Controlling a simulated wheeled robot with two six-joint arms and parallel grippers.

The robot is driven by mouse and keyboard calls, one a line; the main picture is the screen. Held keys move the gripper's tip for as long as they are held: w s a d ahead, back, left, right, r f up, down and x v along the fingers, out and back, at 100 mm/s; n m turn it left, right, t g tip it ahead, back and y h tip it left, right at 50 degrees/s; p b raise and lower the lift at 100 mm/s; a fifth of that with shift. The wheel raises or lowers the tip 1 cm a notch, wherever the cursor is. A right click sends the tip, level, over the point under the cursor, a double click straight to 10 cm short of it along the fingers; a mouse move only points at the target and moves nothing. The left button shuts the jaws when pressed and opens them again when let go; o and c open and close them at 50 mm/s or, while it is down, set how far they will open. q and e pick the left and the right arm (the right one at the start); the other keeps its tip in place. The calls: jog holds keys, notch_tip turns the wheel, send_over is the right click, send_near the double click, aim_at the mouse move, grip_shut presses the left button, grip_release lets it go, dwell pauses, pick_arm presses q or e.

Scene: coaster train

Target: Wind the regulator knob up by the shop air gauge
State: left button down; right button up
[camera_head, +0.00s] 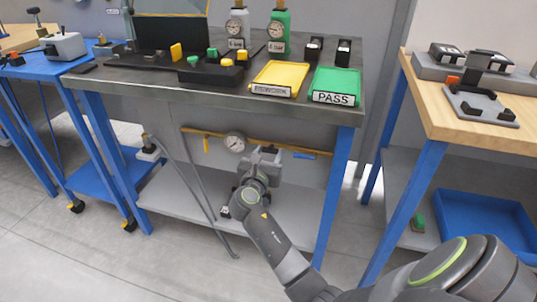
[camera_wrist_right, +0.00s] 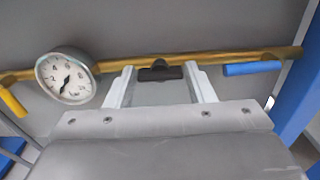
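The shop air gauge (camera_head: 235,143) is a round white dial on a brass pipe under the grey-topped bench. In the right wrist view the gauge (camera_wrist_right: 66,76) is at the left, its dark needle pointing down and left of centre. A dark knob (camera_wrist_right: 160,71), apparently the regulator knob, sits on the pipe to the right of the gauge. My right gripper (camera_head: 264,153) reaches under the bench and hides the knob in the head view. In the right wrist view its fingers (camera_wrist_right: 160,80) are apart, one to each side of the knob; contact cannot be told. My left gripper is not in view.
The brass pipe (camera_wrist_right: 222,59) carries a blue handle (camera_wrist_right: 252,68) at right and a yellow handle (camera_wrist_right: 12,102) at left. The benchtop (camera_head: 225,96) overhangs my right arm, with blue legs (camera_head: 333,190) and a grey lower shelf (camera_head: 295,217). A grey hose (camera_head: 192,190) hangs left.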

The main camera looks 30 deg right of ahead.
jog(key=c, duration=0.6)
jog(key=shift+o, duration=0.2)
